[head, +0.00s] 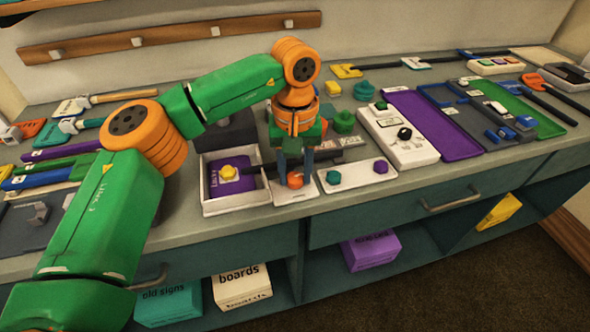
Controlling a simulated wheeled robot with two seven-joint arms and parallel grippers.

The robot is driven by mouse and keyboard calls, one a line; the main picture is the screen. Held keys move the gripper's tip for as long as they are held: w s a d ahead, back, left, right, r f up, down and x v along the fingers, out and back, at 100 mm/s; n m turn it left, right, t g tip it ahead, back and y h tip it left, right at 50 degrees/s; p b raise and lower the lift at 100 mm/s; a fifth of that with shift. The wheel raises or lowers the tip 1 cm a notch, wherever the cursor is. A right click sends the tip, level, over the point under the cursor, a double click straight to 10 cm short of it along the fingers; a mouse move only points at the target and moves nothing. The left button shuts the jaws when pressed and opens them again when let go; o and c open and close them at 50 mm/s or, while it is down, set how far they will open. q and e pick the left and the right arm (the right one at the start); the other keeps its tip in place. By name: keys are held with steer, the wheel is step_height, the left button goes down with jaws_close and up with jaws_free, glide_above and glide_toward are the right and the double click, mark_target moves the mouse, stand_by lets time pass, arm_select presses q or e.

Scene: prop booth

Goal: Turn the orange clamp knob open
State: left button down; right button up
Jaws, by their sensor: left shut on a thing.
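The orange clamp knob (295,180) sits on a small white base plate (296,196) near the front edge of the counter. My left gripper (294,173) points down at it, with its two blue-grey fingers on either side of the knob, shut on it. The fingers and wrist hide part of the knob and what is behind it. A dark bar (258,170) runs to the left from beside the fingers, over the white tray. My right gripper is not in the view.
A white tray (237,207) with a purple block and yellow knob stands close on the left. A white plate (357,176) with green and purple knobs is close on the right. A white control box (402,152) stands farther right. Tools crowd the counter's left side.

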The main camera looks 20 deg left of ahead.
arm_select(q)
steer(key=n+p, duration=0.1)
steer(key=n, duration=0.1)
steer(key=shift+r+n, duration=0.1)
steer(key=shift+n, duration=0.3)
steer(key=n, duration=0.3)
steer(key=shift+n, duration=0.3)
steer(key=n, duration=0.3)
steer(key=shift+w+n+p, duration=0.1)
steer(key=shift+n+p, duration=0.2)
steer(key=shift+p, duration=0.1)
steer(key=n, duration=0.4)
steer(key=shift+n, duration=0.3)
steer(key=n, duration=0.3)
steer(key=shift+n, duration=0.3)
steer(key=n, duration=0.3)
steer(key=shift+n, duration=0.3)
steer(key=n, duration=0.4)
steer(key=shift+f+b, duration=0.2)
steer(key=shift+b, duration=0.1)
steer(key=shift+n, duration=1.8)
